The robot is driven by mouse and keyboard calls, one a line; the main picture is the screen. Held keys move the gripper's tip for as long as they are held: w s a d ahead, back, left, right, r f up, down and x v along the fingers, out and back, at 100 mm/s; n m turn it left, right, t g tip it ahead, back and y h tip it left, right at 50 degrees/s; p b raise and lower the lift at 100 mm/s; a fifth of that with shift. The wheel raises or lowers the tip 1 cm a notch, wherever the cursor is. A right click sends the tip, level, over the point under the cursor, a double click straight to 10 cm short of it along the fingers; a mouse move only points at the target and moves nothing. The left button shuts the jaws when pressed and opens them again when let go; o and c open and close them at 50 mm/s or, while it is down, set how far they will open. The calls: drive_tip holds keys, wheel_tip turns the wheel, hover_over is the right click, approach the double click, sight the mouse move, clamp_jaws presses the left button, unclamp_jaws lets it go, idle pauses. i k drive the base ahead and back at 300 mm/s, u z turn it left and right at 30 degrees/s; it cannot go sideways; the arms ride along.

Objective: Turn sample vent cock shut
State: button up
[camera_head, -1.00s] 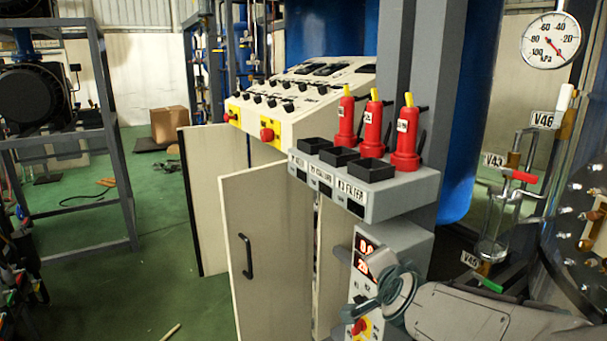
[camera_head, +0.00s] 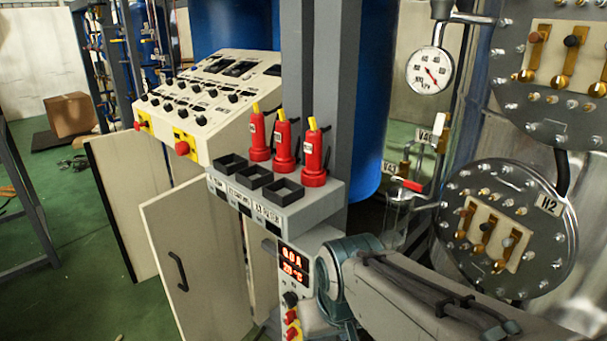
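Small cocks stand on the sampling pipework at right of centre. One has a white upright handle (camera_head: 442,134) beside the V46 tag (camera_head: 424,136). Another has a red handle (camera_head: 408,185), lying nearly level, beside the V43 tag (camera_head: 389,169). Below the red handle is a clear glass vessel (camera_head: 397,218). No label says which cock is the sample vent. My arm reaches in from the lower right, and its grey-green joint lies left of and below the glass vessel, covering the area beneath it. My gripper is not in view.
A pressure gauge (camera_head: 429,71) hangs above the cocks. A flanged plate tagged H2 (camera_head: 508,228) stands to their right. A grey shelf (camera_head: 300,210) with red holders (camera_head: 313,155) and a control desk (camera_head: 215,85) are to the left. A cabinet door (camera_head: 190,262) stands open.

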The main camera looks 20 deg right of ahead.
sight(438, 129)
drive_tip(key=k, duration=0.5)
drive_tip(key=z, duration=0.85)
drive_tip(key=i, duration=0.5)
